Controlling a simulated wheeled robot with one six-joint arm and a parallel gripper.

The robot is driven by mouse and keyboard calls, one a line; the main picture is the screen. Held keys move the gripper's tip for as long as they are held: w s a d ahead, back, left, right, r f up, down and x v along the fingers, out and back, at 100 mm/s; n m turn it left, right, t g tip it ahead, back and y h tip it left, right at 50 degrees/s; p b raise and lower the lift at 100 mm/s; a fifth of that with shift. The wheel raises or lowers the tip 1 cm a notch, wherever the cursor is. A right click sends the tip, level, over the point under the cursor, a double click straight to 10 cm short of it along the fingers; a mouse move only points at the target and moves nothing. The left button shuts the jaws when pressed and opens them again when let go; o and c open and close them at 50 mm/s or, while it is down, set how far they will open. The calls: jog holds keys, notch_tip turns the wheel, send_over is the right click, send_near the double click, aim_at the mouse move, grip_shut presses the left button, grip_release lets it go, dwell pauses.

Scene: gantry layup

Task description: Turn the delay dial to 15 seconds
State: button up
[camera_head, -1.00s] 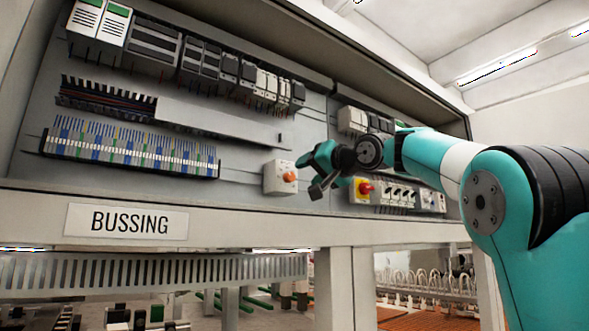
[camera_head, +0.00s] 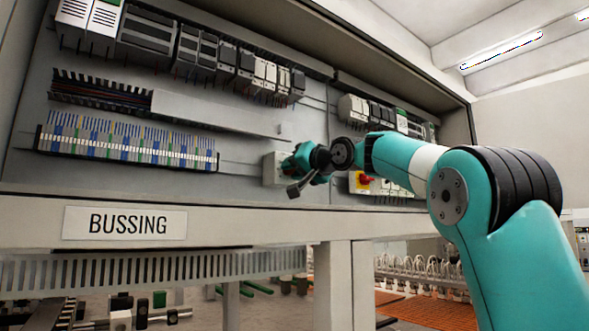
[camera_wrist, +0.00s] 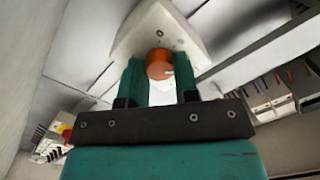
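The delay dial is an orange knob (camera_wrist: 159,66) on a pale box (camera_wrist: 152,32) fixed to the panel. The box shows in the head view (camera_head: 269,169), partly behind my gripper, and the knob is hidden there. A small pale mark shows on the knob's right side; no scale or seconds can be read. My gripper (camera_wrist: 159,72) points at the dial with one teal finger on each side of the knob. The fingers are apart, and I cannot tell whether they touch it. My gripper also shows in front of the box in the head view (camera_head: 292,170).
A red and yellow switch (camera_head: 362,181) sits right of the dial, partly behind my arm. A terminal strip (camera_head: 125,145) runs to the left, below a grey duct (camera_head: 215,113). Breakers (camera_head: 190,50) line the top. The BUSSING ledge (camera_head: 125,223) runs below.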

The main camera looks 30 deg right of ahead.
jog(key=shift+m, duration=0.4)
jog(key=shift+f+m+p, duration=0.1)
jog(key=shift+m+p, duration=0.85)
jog(key=shift+m, duration=3.15)
jog(key=o, duration=0.9)
jog(key=s+b, duration=0.2)
jog(key=s, duration=0.3)
jog(key=s+d+b, duration=0.1)
jog(key=s+b, duration=0.2)
jog(key=s, duration=0.3)
jog(key=s+b, duration=0.2)
jog(key=s, duration=0.4)
jog(key=shift+s+d+f, duration=0.2)
jog(key=shift+f, duration=0.15)
